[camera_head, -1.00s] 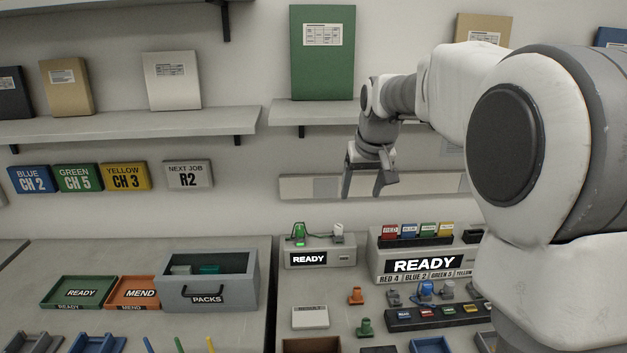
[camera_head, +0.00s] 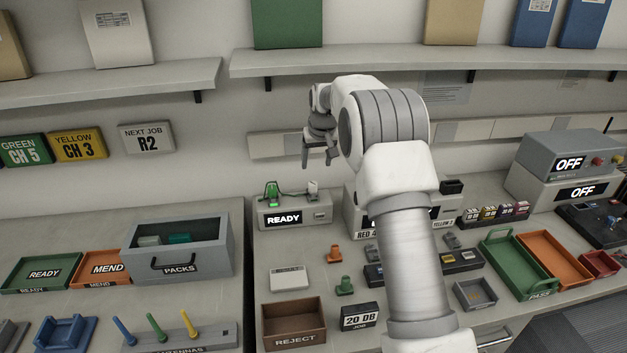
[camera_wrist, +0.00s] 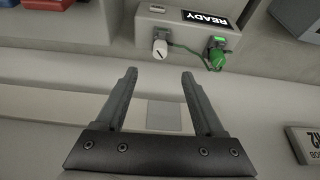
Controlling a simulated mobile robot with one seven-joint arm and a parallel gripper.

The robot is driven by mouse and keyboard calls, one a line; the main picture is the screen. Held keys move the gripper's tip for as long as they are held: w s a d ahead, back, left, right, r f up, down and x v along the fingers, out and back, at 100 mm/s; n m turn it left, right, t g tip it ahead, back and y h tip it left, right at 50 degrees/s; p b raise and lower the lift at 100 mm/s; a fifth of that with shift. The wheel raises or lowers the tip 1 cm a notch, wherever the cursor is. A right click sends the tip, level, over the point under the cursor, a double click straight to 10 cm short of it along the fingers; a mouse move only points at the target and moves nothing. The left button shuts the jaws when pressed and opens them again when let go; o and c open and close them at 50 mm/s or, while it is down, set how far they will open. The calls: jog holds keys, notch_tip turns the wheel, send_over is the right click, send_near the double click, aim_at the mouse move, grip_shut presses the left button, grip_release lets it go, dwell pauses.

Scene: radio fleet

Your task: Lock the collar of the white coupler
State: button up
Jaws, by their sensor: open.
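The white coupler (camera_head: 313,189) stands at the right of the top of the grey READY unit (camera_head: 268,219), with a cable running to it. It also shows in the wrist view (camera_wrist: 160,47) as a white cylinder, upside down in that picture. Whether its collar is locked cannot be told. A green coupler (camera_head: 271,193) stands at the left of the same unit with a green light. It also shows in the wrist view (camera_wrist: 215,55). My gripper (camera_head: 319,165) is open and empty above the unit. In the wrist view its fingers (camera_wrist: 159,75) point toward the white coupler, apart from it.
My arm hides part of the second READY station (camera_head: 359,220) right of the unit. Orange (camera_head: 334,254) and green (camera_head: 345,285) pieces stand in front on the bench. A shelf (camera_head: 400,61) runs along the wall above. A PACKS drawer box (camera_head: 222,262) stands left.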

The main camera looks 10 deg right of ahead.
aim_at(313, 184)
jog(key=x, duration=1.3)
jog(key=shift+w+p, duration=0.1)
jog(key=shift+p, duration=0.2)
grip_shut()
